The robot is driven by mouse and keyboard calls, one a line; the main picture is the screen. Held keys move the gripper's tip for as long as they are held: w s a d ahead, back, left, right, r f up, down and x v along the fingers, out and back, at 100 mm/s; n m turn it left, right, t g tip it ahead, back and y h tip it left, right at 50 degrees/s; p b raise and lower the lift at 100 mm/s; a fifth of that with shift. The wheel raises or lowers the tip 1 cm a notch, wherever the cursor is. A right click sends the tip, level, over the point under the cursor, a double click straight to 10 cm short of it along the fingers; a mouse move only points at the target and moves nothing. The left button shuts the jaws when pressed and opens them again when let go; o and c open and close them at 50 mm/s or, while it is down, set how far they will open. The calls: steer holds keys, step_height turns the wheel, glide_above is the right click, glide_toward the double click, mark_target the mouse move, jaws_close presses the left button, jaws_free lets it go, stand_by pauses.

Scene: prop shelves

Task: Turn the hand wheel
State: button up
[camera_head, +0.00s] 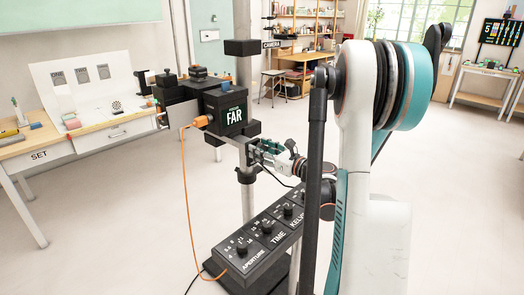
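I cannot clearly make out a hand wheel. My gripper (254,151) is just below and right of that box, beside the post. Its fingers are small and partly merged with the dark parts there, so I cannot tell whether they touch anything or are open or shut. My arm covers much of the right middle of the view.
A black control box (262,246) with knobs marked Aperture, Time and Kelvin stands below my gripper. An orange cable (187,205) hangs from the rig to it. A table marked "SET" (62,149) is at left. The pale floor (110,235) is open at front left.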

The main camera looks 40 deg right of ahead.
steer(key=shift+n, duration=0.4)
steer(key=n+b, duration=0.1)
steer(key=n, duration=0.4)
steer(key=shift+a+f, duration=0.1)
steer(key=shift+a, duration=0.05)
steer(key=n, duration=0.6)
steer(key=shift+a+f, duration=0.1)
stand_by(0.3)
steer(key=o, duration=1.1)
steer(key=s, duration=0.8)
steer(key=s+d, duration=0.1)
steer(key=s, duration=0.3)
